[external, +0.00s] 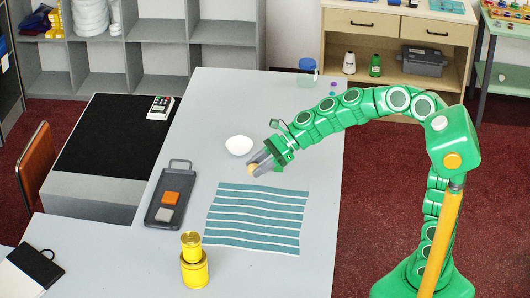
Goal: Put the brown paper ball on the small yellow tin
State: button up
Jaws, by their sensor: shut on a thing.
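My gripper (258,166) is shut on the brown paper ball (253,169), of which a tan part shows between the fingers. It holds the ball over the counter, between the white bowl and the striped cloth as seen here. The small yellow tin (191,246) stands upright on top of a larger yellow tin (195,272) at the front of the counter. The small tin is below and left of my gripper in the picture, well apart from it. Nothing sits on its top.
A white bowl (239,145) is just behind my gripper. A teal-striped cloth (257,218) lies flat between my gripper and the tins. A grey tray (157,213) holds an orange and a grey block. A blue-lidded jar (306,76) is at the back.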

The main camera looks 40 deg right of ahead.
jog(key=s+a+r+n+g, duration=0.2)
jog(key=s+a+r, duration=0.2)
jog(key=s+a, duration=0.35)
jog(key=s+a+r+n+g, duration=0.1)
jog(key=s+a+r, duration=0.3)
jog(key=s+a, duration=0.4)
send_over(191, 239)
jog(key=f, duration=0.9)
jog(key=shift+s+d+f, duration=0.2)
jog(key=shift+s+f, duration=0.05)
jog(key=shift+w+a+f, duration=0.15)
jog(key=shift+a+f, duration=0.1)
jog(key=shift+f, duration=1.55)
jog(key=shift+f, duration=0.1)
jog(key=o, duration=1)
